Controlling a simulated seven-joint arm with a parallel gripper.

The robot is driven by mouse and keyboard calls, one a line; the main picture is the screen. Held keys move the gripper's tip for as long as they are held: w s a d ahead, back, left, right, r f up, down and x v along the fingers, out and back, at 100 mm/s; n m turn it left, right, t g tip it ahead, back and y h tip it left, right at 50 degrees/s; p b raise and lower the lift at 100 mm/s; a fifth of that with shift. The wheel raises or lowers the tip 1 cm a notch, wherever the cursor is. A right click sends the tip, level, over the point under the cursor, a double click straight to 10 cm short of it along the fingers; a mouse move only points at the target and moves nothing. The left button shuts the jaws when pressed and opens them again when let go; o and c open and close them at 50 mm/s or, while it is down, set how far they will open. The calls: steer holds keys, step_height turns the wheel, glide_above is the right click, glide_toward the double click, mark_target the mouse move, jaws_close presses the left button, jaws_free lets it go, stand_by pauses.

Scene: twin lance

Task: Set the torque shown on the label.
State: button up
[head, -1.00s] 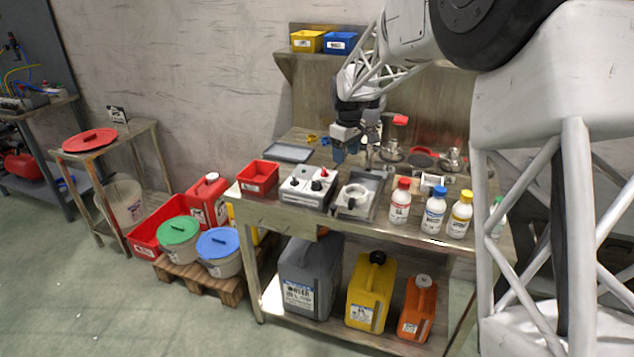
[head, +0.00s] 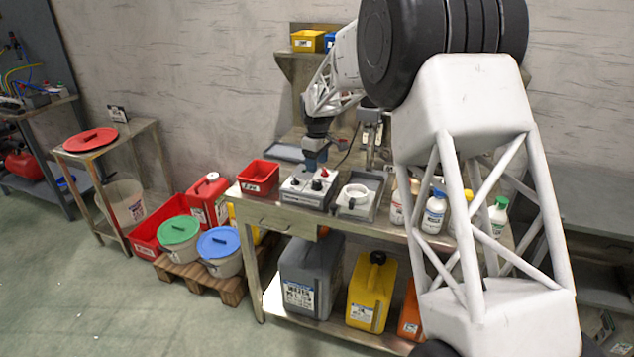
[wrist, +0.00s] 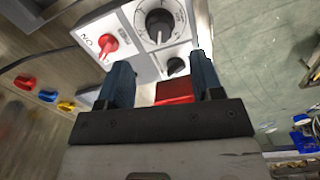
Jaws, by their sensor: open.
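A grey control box (head: 308,188) with knobs sits at the front left of the steel workbench. In the wrist view its panel (wrist: 138,42) shows a large black dial (wrist: 159,24) with a printed scale, a red switch (wrist: 107,43) and a smaller black knob (wrist: 176,66). The dial setting is too small to read. My gripper (wrist: 157,85) is open, its two blue fingers apart and pointing toward the panel. In the head view my gripper (head: 314,163) is just above the box's back part. I cannot make out a torque label.
A red bin (head: 258,177) stands left of the box and a white round device (head: 355,199) right of it. Bottles, including a blue-capped one (head: 434,211), stand further right, partly behind my arm.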

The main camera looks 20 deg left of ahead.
mark_target(317, 181)
steer(key=shift+f, duration=0.1)
steer(key=shift+f, duration=3.8)
steer(key=c, duration=0.9)
